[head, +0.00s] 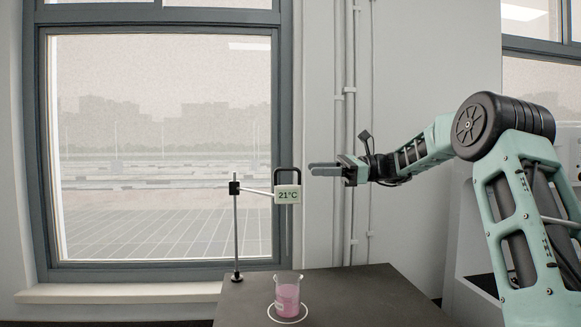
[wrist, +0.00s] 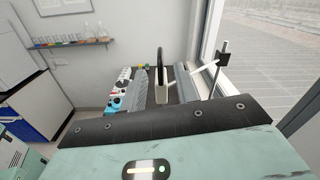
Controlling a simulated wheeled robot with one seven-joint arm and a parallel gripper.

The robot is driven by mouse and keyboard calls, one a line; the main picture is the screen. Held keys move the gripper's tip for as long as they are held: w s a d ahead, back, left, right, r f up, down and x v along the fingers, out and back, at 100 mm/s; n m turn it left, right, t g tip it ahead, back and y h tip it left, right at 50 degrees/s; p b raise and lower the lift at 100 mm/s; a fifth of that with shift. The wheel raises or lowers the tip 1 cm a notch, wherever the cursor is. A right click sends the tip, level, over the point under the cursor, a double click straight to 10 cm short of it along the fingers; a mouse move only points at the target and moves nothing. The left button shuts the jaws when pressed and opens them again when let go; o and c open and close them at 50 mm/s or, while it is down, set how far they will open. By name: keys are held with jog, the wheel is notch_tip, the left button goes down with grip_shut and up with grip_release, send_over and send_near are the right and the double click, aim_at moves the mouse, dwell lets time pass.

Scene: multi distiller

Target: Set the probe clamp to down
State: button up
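The probe clamp is a small black block (head: 235,188) high on a thin upright rod (head: 236,235) on a round foot. A light arm runs from it to a white display box (head: 288,195) reading 21°C, with a black loop handle (head: 288,172) on top. A beaker of pink liquid (head: 287,295) stands below the box. A thin probe under the box is hard to make out. My gripper (head: 312,168) is right of the handle, pointing left, apparently apart from it. In the wrist view my gripper (wrist: 161,70) has its fingers apart, with the handle (wrist: 158,60) appearing between them.
The beaker stands on a white ring on the dark table (head: 370,297). A window is behind the stand. Pipes (head: 350,120) run up the wall behind my gripper.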

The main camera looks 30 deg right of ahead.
aim_at(290, 169)
jog(key=p+x, duration=0.1)
jog(key=x, duration=0.6)
jog(key=shift+w+a, duration=0.2)
jog(key=shift+a, duration=0.2)
